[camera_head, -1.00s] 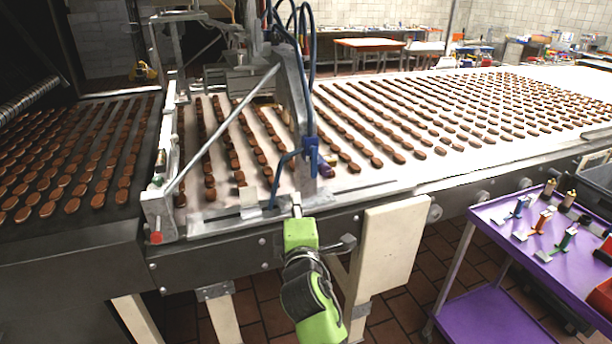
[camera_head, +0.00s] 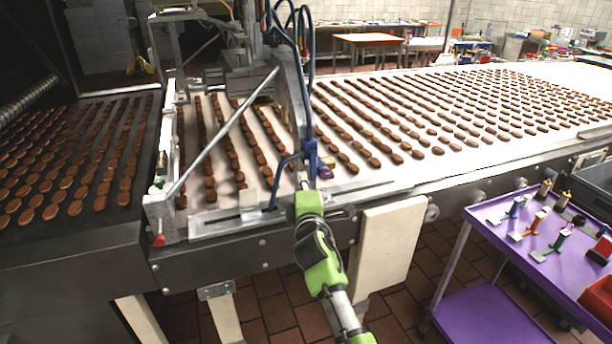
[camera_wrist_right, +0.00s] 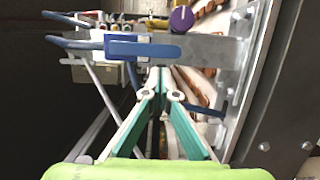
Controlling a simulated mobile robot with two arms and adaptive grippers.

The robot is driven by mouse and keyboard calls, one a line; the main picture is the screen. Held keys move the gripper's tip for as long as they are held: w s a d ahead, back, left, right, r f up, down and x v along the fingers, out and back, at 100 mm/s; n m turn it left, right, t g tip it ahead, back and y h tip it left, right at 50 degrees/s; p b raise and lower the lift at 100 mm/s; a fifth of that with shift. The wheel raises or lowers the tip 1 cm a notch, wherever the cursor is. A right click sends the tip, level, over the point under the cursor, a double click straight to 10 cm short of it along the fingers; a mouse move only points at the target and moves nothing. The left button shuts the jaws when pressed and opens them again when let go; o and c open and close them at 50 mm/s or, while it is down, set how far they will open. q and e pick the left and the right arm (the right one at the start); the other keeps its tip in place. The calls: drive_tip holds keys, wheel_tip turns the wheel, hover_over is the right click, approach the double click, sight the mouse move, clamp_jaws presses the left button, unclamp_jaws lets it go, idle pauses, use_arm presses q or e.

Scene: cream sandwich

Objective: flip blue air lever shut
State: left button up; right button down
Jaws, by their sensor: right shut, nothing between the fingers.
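The blue air lever (camera_head: 311,158) is at the front edge of the conveyor, on the upright metal frame, with blue hoses running to it. In the right wrist view the blue lever (camera_wrist_right: 145,50) lies lengthwise across the picture along a metal bracket. My right gripper (camera_head: 302,182) is just below the lever in the head view. In the wrist view its teal fingers (camera_wrist_right: 161,72) are shut together and empty, with the tips close under the lever; contact cannot be told. My left gripper is not in view.
A purple knob (camera_wrist_right: 182,18) sits beyond the lever. The conveyor belt (camera_head: 400,180) carries rows of brown biscuits. A purple cart (camera_head: 488,212) with small coloured valves stands at the right. A slanted metal rod (camera_head: 222,133) is left of the lever.

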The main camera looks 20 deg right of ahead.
sight(313, 176)
drive_tip(key=shift+d, duration=0.45)
drive_tip(key=shift+d+f+n+b, duration=0.2)
drive_tip(key=shift+d+n+b, duration=0.15)
drive_tip(key=shift+n, duration=0.25)
drive_tip(key=shift+d+f+n+t+b, duration=0.15)
drive_tip(key=shift+d+n+t+b, duration=0.1)
drive_tip(key=shift+d+n+b, duration=0.35)
drive_tip(key=shift+d+f+n+t+b, duration=0.15)
drive_tip(key=shift+d+n+t+b, duration=0.15)
drive_tip(key=shift+n, duration=0.5)
drive_tip(key=d+r+n+t+y+b, duration=0.1)
drive_tip(key=d+r+n+y, duration=0.1)
drive_tip(key=n, duration=0.6)
drive_tip(key=d+r+n+t+y+b, duration=0.1)
drive_tip(key=d+n, duration=0.3)
drive_tip(key=n, duration=0.5)
drive_tip(key=shift+w+d+r+y+b, duration=0.15)
drive_tip(key=shift+d+r+y+b, duration=0.2)
drive_tip(key=shift+r+y, duration=0.35)
drive_tip(key=shift+n, duration=0.3)
